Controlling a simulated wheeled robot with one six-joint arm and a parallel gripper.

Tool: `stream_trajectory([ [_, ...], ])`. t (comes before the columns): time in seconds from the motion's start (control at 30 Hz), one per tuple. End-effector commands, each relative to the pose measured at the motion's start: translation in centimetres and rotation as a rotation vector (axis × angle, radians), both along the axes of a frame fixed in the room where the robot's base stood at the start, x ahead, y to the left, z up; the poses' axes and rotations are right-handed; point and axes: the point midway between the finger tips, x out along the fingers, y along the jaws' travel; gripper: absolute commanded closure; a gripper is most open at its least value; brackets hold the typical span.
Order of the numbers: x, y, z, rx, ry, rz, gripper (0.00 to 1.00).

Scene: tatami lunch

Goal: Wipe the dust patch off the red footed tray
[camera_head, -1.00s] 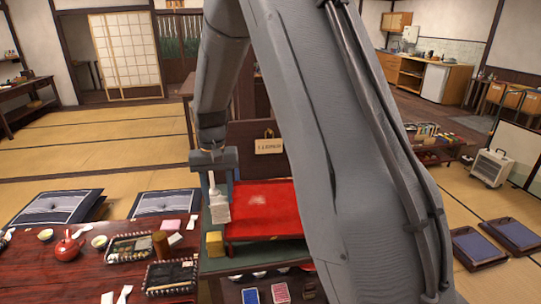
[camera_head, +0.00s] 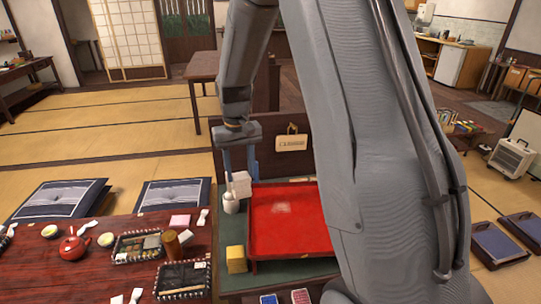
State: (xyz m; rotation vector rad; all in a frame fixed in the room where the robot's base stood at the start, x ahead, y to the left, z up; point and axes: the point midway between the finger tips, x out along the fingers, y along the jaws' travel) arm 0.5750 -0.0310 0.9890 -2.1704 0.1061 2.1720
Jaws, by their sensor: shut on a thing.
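The red footed tray (camera_head: 320,232) stands on a green surface in the middle of the view. A pale, whitish dust patch (camera_head: 281,208) lies on the tray's red top, left of its middle. My gripper (camera_head: 240,172) points down just beyond the tray's back left corner. It is shut on a white pad (camera_head: 241,186), which looks small and block-like. The pad is beside the tray's left edge, apart from the dust patch. I cannot tell how high it is above the surface. My arm hides the tray's right side.
A white cup (camera_head: 231,204) with a stick in it stands close in front of the pad. A yellow block (camera_head: 236,259) sits left of the tray's front corner. A low table (camera_head: 60,275) with a red teapot (camera_head: 73,246) is at left.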

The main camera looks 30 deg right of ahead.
Motion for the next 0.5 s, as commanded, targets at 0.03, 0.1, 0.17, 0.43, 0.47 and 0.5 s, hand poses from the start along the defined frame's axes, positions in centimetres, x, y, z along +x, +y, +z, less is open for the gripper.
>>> stream_trajectory([
  [0.03,-0.6,-1.1,0.8,0.000,-0.001,0.048,0.75],
  [0.1,-1.2,-2.3,1.4,0.000,-0.001,0.134,0.75],
  [0.17,-1.8,-3.4,1.8,0.000,0.000,0.207,0.75],
  [0.43,-4.1,-7.2,3.5,0.000,-0.001,0.485,0.75],
  [0.47,-4.3,-7.4,3.6,0.000,-0.001,0.506,0.75],
  [0.5,-4.5,-7.7,3.7,0.000,-0.001,0.532,0.75],
])
